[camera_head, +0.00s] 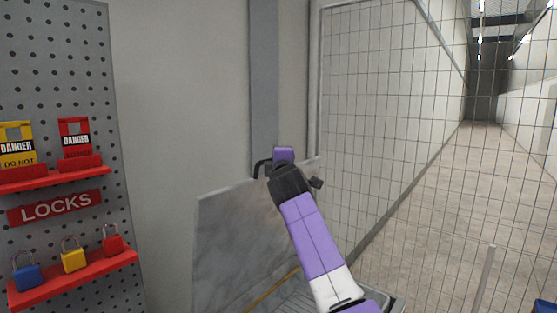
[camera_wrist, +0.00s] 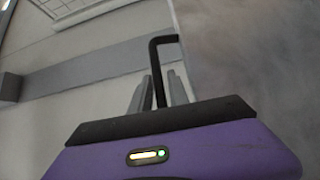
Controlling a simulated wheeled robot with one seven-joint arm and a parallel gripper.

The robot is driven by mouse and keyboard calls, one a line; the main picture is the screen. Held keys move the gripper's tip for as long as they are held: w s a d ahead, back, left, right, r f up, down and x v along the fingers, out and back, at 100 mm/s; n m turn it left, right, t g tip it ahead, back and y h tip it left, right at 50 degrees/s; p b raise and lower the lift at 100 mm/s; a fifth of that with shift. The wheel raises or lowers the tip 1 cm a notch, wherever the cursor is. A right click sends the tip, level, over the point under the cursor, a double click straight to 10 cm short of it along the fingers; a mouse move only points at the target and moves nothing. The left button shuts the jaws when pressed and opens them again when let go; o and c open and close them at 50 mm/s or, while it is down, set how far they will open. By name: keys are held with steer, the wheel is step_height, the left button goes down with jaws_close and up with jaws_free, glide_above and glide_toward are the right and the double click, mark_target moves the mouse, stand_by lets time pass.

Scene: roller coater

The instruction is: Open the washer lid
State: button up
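The washer lid (camera_head: 240,245) is a grey metal panel, raised steeply above the washer (camera_head: 300,296) at the bottom of the head view. It also fills the right side of the wrist view (camera_wrist: 250,50). A black bent handle (camera_head: 259,167) sticks out at the lid's top edge. In the wrist view the handle (camera_wrist: 158,65) runs down between the two grey fingers of my gripper (camera_wrist: 157,92). The fingers stand close on both sides of it and look shut on it. In the head view my wrist hides the fingertips.
A pegboard with padlocks (camera_head: 73,254) and danger tags (camera_head: 75,138) on red shelves stands at the left. A wire mesh fence (camera_head: 385,110) stands close behind and right of my arm. A grey post (camera_head: 264,80) rises behind the lid. Floor beyond the fence is clear.

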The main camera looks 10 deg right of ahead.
steer(key=shift+s, duration=0.1)
steer(key=s+a+b, duration=0.1)
steer(key=s+b, duration=0.1)
steer(key=s, duration=0.5)
steer(key=shift+s+f, duration=0.15)
steer(key=shift+s, duration=0.1)
stand_by(0.5)
